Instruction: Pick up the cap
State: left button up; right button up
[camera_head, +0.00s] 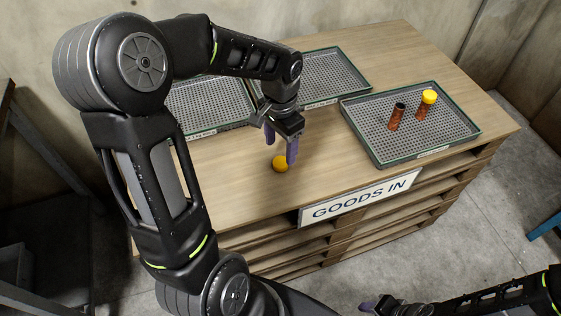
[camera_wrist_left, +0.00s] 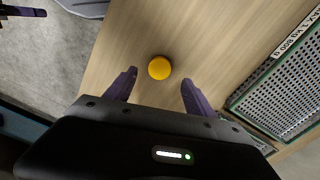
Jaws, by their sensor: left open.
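The yellow-orange cap (camera_head: 280,164) lies on the bare wooden table top near its front edge. In the left wrist view the cap (camera_wrist_left: 159,68) sits just beyond the fingertips, roughly midway between them. My left gripper (camera_head: 280,150) is over the table directly above the cap, pointing down.
A grey tray (camera_head: 378,158) at the right holds two brown cylinders, one dark-topped (camera_head: 397,116) and one yellow-capped (camera_head: 427,104). Two more grey trays (camera_head: 250,119) stand at the back, partly behind my left arm. A "GOODS IN" sign (camera_head: 360,197) hangs on the front edge. Table around the cap is clear.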

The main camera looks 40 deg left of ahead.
aim_at(281, 161)
pick_arm(q)
jog(key=shift+d+f, duration=0.1)
jog(key=shift+f, duration=2.5)
grip_shut()
